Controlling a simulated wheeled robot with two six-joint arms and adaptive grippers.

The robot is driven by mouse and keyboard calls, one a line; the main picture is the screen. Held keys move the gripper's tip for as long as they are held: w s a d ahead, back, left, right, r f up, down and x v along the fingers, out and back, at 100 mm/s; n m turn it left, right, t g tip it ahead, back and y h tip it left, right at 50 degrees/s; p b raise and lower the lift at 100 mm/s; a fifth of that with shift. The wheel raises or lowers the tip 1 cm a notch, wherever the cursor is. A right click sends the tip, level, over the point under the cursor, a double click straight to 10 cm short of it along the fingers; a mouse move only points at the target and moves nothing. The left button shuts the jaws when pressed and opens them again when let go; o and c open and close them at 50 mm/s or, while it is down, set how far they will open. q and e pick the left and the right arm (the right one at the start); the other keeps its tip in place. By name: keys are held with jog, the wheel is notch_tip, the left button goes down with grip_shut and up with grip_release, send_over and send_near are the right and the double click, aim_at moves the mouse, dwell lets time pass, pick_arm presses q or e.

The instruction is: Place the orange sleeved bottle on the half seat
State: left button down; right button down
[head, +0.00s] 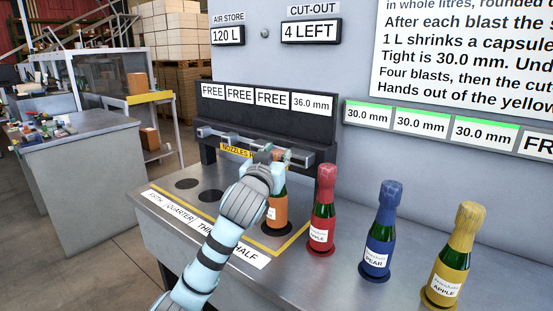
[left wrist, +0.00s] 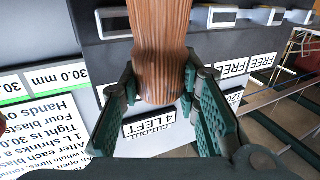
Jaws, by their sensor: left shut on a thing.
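The orange sleeved bottle (head: 278,212) stands upright at the right end of the yellow-outlined area, over the half seat, beside the "HALF" label. My left gripper (head: 276,160) is shut on the bottle's top. In the left wrist view the ribbed orange-brown sleeve (left wrist: 160,50) sits between both fingers of the gripper (left wrist: 160,88). My right gripper is not in view.
Red (head: 323,212), blue (head: 380,235) and yellow (head: 455,255) bottles stand on dark round pads to the right. Two empty dark seats (head: 187,183) show at the left. A nozzle bar (head: 235,138) and a black display panel (head: 265,97) stand close behind; its fourth display reads 36.0 mm.

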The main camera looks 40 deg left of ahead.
pick_arm(q)
jog(key=c, duration=1.5)
grip_release()
jog(key=shift+o, duration=1.4)
jog(key=shift+d, duration=0.1)
jog(key=shift+r, duration=0.1)
jog(key=b+v, duration=0.6)
jog(key=v, duration=0.6)
